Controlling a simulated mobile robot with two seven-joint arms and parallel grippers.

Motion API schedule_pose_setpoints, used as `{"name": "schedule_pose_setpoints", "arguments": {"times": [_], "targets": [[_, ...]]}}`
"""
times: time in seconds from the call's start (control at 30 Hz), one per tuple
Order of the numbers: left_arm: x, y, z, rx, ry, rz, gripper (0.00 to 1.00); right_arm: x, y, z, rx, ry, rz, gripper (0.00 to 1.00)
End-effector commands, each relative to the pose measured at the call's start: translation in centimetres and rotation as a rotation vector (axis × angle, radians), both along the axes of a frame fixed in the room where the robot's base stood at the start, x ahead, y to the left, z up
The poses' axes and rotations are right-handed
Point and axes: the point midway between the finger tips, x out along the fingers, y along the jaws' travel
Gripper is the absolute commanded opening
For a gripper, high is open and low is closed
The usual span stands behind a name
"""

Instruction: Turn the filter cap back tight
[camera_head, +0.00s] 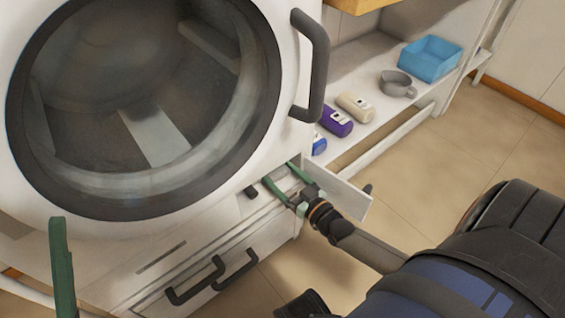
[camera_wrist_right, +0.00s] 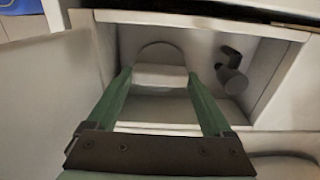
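The filter cap (camera_wrist_right: 160,75) is a pale round cap with a raised grip bar, set in the back of a small open compartment (camera_wrist_right: 200,108) low on the white washing machine. My right gripper (camera_wrist_right: 160,80) reaches into it, its green fingertips at either end of the bar. The fingers are apart; whether they touch the bar I cannot tell. In the head view the right gripper (camera_head: 280,174) is at the compartment, and the cap is not discernible there. One green finger of my left gripper (camera_head: 63,265) shows at the lower left, away from the compartment.
The compartment's white door (camera_head: 345,195) stands open beside the right gripper. A dark grey fitting (camera_wrist_right: 232,72) is right of the cap. A shelf at right holds a purple bottle (camera_head: 335,121), a beige bottle (camera_head: 355,106), a grey mug (camera_head: 397,84) and a blue bin (camera_head: 430,58).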

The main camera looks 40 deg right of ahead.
Motion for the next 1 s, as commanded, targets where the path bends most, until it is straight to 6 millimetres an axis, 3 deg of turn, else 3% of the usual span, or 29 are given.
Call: {"name": "schedule_pose_setpoints", "arguments": {"times": [0.07, 0.5, 1.0], "targets": [[0.00, -0.01, 0.00, -0.001, 0.000, -0.001, 1.00, -0.02, 0.02, -0.01, 0.000, 0.000, 0.000, 0.73], [-0.01, -0.01, -0.01, -0.003, 0.001, -0.001, 1.00, -0.03, 0.02, -0.01, 0.000, 0.000, 0.000, 0.24], [-0.05, 0.07, 0.84, -0.012, 0.000, -0.004, 1.00, 0.02, -0.05, 0.17, 0.146, 0.010, 0.001, 0.24]]}}
